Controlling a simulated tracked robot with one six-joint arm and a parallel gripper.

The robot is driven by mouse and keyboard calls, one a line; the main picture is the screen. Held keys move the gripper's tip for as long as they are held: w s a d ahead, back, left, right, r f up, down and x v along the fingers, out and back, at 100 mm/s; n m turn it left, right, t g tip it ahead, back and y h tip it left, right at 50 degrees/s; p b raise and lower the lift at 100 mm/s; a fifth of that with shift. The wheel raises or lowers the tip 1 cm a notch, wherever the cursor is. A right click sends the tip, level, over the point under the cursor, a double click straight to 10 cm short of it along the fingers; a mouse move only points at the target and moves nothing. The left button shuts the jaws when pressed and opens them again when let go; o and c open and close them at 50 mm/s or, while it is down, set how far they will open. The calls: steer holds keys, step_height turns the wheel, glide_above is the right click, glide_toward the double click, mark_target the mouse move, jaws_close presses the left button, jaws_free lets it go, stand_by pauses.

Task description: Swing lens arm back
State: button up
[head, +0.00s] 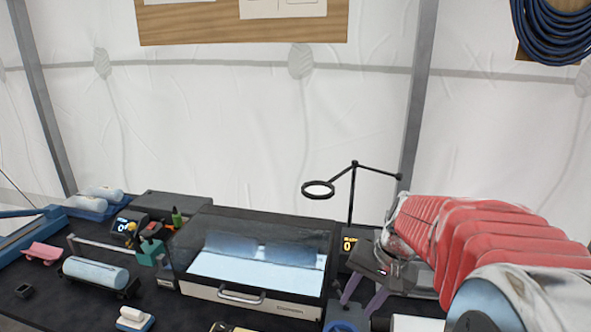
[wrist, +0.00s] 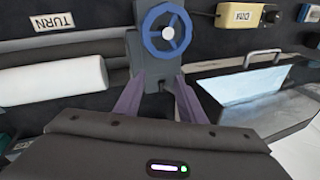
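The lens arm (head: 352,192) is a thin black jointed arm on an upright post behind the right part of the bench. Its ring lens (head: 318,189) hangs at its left end, above the back right of a glass-fronted box. My gripper (head: 363,295) is in front of and below the lens arm, apart from it. In the wrist view its two purple fingers (wrist: 159,97) are spread, with a dark grey mount seen between them and nothing visibly held. The lens arm does not show in the wrist view.
The clear-topped box (head: 258,291) fills the middle of the bench. A blue handwheel (wrist: 167,35) sits on a mount beyond my fingers. A blue roll (head: 95,271) lies at the left.

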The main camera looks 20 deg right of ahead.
steer(key=w+d+f+m+t+y, duration=0.25)
steer(key=w+d+m, duration=0.4)
steer(key=d, duration=0.55)
steer(key=m+t+y, duration=0.3)
steer(key=m+t, duration=0.3)
steer(key=t, duration=0.5)
glide_toward(395, 176)
steer(key=d, duration=0.1)
steer(key=shift+s+d+f, duration=0.15)
steer(key=shift+s+f, duration=0.1)
steer(key=shift+s, duration=0.1)
steer(key=x, duration=1.3)
steer(key=shift+w, duration=0.4)
steer(key=shift+c, duration=0.4)
